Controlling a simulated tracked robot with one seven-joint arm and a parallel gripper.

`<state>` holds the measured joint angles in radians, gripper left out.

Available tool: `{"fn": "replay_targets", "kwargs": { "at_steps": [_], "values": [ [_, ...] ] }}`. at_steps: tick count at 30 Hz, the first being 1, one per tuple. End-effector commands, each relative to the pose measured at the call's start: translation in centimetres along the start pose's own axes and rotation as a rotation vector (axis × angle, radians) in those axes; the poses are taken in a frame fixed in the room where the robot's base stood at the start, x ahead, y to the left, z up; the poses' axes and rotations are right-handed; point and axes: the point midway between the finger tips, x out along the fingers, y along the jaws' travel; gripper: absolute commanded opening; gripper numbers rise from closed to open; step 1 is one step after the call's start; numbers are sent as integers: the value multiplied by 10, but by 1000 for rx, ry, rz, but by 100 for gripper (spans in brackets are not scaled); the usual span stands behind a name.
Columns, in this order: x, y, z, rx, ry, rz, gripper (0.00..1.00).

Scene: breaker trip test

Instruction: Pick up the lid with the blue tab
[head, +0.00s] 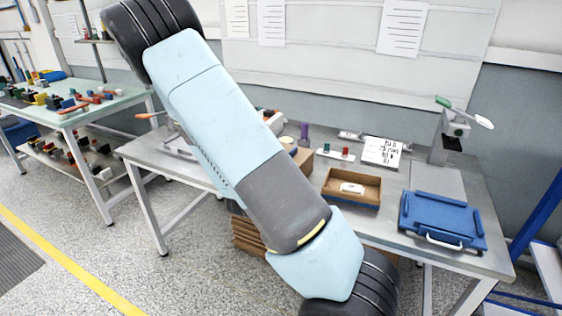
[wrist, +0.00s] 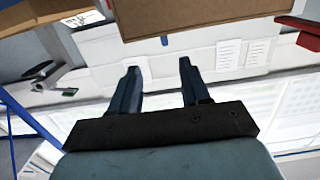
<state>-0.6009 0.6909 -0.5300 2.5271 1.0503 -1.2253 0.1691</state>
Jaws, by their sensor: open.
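I cannot make out a lid with a blue tab in either view. In the head view a small white piece (head: 352,188) lies in an open cardboard tray (head: 338,199) on the grey workbench; no blue tab shows on it. My gripper (wrist: 165,68) shows in the wrist view with its two dark fingers apart and nothing between them. Brown cardboard (wrist: 200,14) fills the top of that view, beyond the fingertips. In the head view my gripper is not visible; my arm crosses the middle and hides part of the bench.
A blue tray (head: 440,215) with a white handle sits at the bench's right. Behind it stands a grey lever stand (head: 450,135) with a green-tipped handle. A second table (head: 85,113) is left.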

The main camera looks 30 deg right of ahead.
Motion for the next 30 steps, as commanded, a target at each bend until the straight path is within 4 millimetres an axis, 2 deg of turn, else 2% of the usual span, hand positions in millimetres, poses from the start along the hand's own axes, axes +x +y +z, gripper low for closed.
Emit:
{"fn": "replay_targets", "kwargs": {
  "at_steps": [5,15,26,30],
  "values": [
    [18,1,-1,-4,14,5,46],
    [73,0,-1,-3,11,3,46],
    [93,-3,-1,-4,11,1,46],
    [109,-7,-1,-3,11,1,46]
  ]
}}
